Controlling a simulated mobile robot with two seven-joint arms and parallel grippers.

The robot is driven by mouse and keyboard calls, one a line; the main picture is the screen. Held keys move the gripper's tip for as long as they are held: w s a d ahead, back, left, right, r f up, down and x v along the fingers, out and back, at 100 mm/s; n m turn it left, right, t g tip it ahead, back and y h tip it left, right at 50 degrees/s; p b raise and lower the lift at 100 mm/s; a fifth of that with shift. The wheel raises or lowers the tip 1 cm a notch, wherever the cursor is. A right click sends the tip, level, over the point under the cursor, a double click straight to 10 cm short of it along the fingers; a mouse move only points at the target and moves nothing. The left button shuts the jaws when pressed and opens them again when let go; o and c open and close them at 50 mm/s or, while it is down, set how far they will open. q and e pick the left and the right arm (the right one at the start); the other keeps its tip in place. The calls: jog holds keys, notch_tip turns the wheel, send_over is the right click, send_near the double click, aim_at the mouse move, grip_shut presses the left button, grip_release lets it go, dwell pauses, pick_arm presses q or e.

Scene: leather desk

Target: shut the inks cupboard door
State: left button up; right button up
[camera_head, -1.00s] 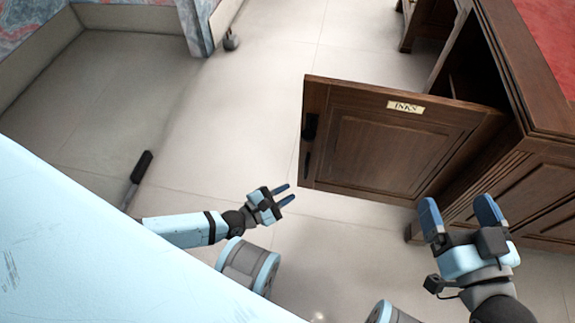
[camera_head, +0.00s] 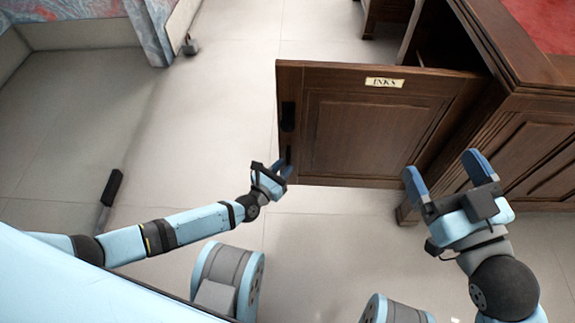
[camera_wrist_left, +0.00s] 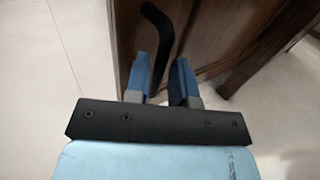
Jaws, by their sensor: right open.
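The inks cupboard door (camera_head: 380,130) stands wide open, a brown wooden panel with a pale INKS label (camera_head: 384,82). Its hinge side meets the desk at the right. A dark handle (camera_head: 288,150) is near its free left edge; in the left wrist view the handle (camera_wrist_left: 162,30) is a black curved bar. My left gripper (camera_head: 283,168) is at the handle's lower end, fingers apart. In the left wrist view the bar runs down between the two fingertips (camera_wrist_left: 163,72); contact cannot be told. My right gripper (camera_head: 443,168) is open and empty, before the door's lower right part.
The wooden desk (camera_head: 530,110) with a red top (camera_head: 545,30) fills the right. Its cupboard opening is dark behind the door. Pale tiled floor (camera_head: 215,120) is clear left of the door. A dark-handled object (camera_head: 111,188) shows at the far left.

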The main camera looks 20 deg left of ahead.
pick_arm(q)
jog(key=shift+x, duration=1.1)
grip_shut()
jog(key=shift+a, duration=0.15)
